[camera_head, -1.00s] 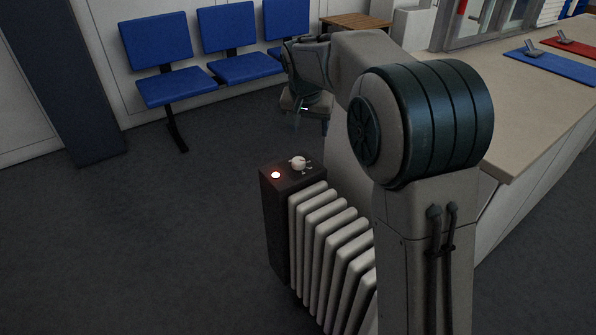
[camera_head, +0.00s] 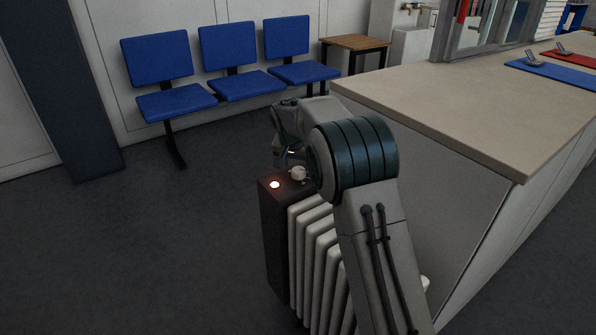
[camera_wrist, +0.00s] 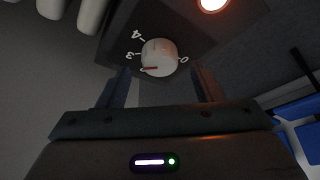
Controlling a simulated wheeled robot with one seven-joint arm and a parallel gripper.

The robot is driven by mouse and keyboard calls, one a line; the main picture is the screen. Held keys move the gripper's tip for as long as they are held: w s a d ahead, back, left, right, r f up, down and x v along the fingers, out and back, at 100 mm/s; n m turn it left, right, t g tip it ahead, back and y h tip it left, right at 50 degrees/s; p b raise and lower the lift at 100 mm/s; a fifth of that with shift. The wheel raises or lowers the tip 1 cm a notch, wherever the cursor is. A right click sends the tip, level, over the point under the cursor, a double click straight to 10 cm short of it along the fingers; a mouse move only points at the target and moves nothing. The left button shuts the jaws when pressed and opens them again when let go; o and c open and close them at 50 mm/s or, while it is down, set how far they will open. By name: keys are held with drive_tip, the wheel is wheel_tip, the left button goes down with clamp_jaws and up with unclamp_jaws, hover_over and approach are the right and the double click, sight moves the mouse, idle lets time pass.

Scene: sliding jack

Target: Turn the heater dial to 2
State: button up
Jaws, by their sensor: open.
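The heater dial (camera_head: 298,173) is a round white knob on the dark top of the heater's control box. In the wrist view the dial (camera_wrist: 158,57) has a red mark on its near side. Labels 4, 3 and 0 show around it; 1 and 2 cannot be seen. The red mark's outer end lies at the dial's lower left, just below the 3; the exact setting is unclear. My gripper (camera_wrist: 162,82) is open, its fingers apart on either side of the near side of the dial, not visibly touching it. In the head view my gripper (camera_head: 290,152) is just above the dial.
An orange-red lamp (camera_head: 275,184) glows beside the dial. The heater's pale fins (camera_head: 312,240) run behind my arm. A counter (camera_head: 450,110) stands to the right, blue chairs (camera_head: 245,85) along the back wall. The floor left of the heater is clear.

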drive_tip(key=shift+x, duration=1.05)
drive_tip(key=c, duration=1)
